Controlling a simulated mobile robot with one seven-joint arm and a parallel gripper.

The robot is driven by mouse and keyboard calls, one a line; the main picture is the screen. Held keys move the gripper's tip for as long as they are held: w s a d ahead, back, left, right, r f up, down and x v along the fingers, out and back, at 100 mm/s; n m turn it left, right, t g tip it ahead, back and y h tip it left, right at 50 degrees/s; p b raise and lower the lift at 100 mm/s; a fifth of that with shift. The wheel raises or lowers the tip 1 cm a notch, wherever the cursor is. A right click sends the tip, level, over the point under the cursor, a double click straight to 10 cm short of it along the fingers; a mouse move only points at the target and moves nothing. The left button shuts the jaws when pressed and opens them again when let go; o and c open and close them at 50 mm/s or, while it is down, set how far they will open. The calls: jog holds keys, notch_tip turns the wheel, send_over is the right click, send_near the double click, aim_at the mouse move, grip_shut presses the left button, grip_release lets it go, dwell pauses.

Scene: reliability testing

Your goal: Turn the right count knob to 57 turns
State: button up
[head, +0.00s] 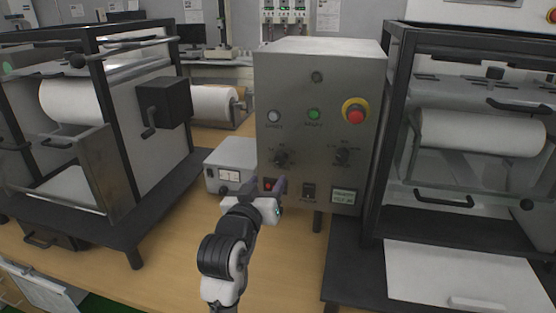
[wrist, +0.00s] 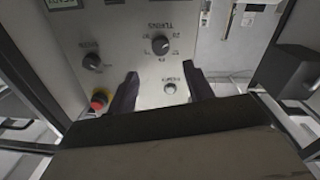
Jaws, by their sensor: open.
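The grey control box (head: 310,65) stands on the bench with two dark knobs on its front. The right knob (head: 343,156) sits below the red emergency stop (head: 355,112); in the wrist view, turned upside down, the right knob (wrist: 92,62) is left of the fingers. The left knob (head: 282,157) also shows in the wrist view (wrist: 160,44), beyond the fingertips. My gripper (head: 270,184) is open and empty before the panel's lower left, apart from both knobs.
A green button (head: 313,114) and a white button (head: 274,116) sit above the knobs. Rocker switches (head: 309,192) are below. A framed machine (head: 397,130) stands close on the right, another on the left. A small white box (head: 232,160) is left of the panel.

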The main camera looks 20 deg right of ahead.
aim_at(279, 160)
jog(key=p+x, duration=0.2)
jog(key=x, duration=0.8)
jog(key=shift+a, duration=0.1)
jog(key=shift+c, duration=0.2)
jog(key=c, duration=0.9)
